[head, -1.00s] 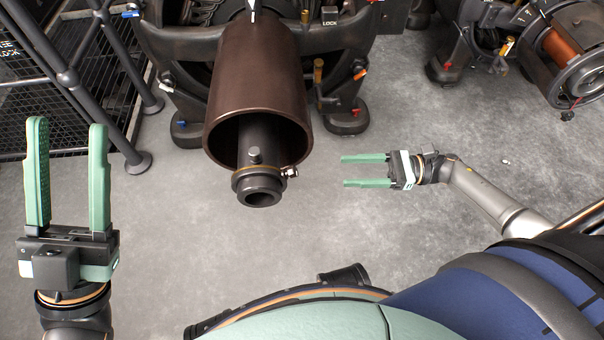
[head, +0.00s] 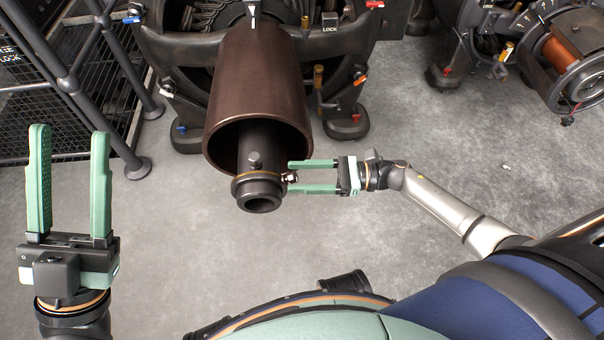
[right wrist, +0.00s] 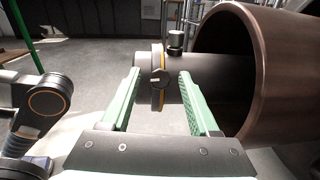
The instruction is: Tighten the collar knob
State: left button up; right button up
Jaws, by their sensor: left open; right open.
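The collar (head: 258,190) is a dark ring with a brass-coloured band on the shaft (head: 258,140) that sticks out of a brown cylinder. Its small knob (head: 292,177) is on the collar's right side, and it shows in the right wrist view (right wrist: 158,77) as a dark knob facing the camera. My right gripper (head: 289,177) is open, with its green fingertips reaching the collar's right side, one on each side of the knob. In the right wrist view a gap shows between each finger and the knob. My left gripper (head: 70,132) is open and empty at the far left.
The brown cylinder (head: 260,90) surrounds the shaft, and its rim is close to my right fingers in the right wrist view (right wrist: 232,45). A post (head: 255,160) stands up on the shaft behind the collar. A railing (head: 105,95) is at the left. The floor in front is clear.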

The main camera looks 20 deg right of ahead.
grip_shut()
dwell(0.3)
dwell(0.3)
